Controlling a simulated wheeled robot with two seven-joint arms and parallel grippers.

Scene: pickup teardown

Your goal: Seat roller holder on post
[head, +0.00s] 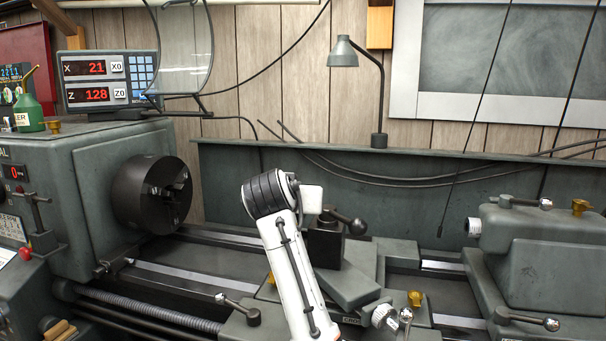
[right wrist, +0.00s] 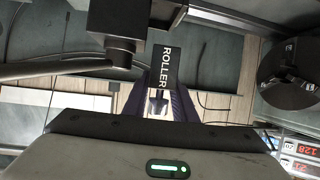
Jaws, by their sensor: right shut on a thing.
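The roller holder (right wrist: 166,66), a dark block marked ROLLER in white letters, is in the right wrist view. My right gripper (right wrist: 166,90) is shut on it, with dark fingers on both sides. The tool post (right wrist: 122,18) is a dark block with a lever, just beyond and to the left of the holder. Whether they touch, I cannot tell. In the head view, the post (head: 324,243) stands on the carriage, right of my white right arm and partly behind it. The holder and right fingertips are hidden there. My left gripper is not in view.
The three-jaw chuck (head: 152,194) is to the left of the post. The tailstock (head: 545,250) stands to the right. The post's ball-ended lever (head: 354,224) sticks out right. A lamp (head: 343,53) and loose cables are behind.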

